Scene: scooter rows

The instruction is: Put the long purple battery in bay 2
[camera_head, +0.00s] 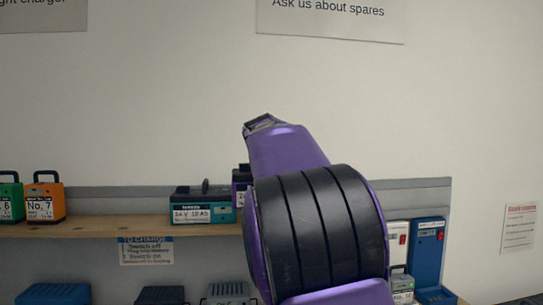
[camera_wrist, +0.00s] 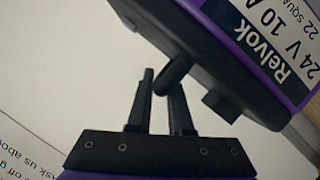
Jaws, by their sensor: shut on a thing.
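In the wrist view a purple and black battery (camera_wrist: 270,50) fills the upper right, tilted, with a white label reading "Relvok 24 V 10 A". My gripper (camera_wrist: 161,82) is shut on its black handle (camera_wrist: 174,74). In the head view my purple and black arm hides my gripper. A small part of a purple battery with a white label (camera_head: 241,187) shows at the arm's left edge; I cannot tell whether it is the held one. No marking for bay 2 is readable.
A wooden shelf (camera_head: 110,229) carries a teal battery (camera_head: 203,207), an orange one marked No. 7 (camera_head: 45,203) and a green one (camera_head: 11,202). Several battery tops show below. White (camera_head: 398,243) and blue (camera_head: 427,252) units stand right of my arm.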

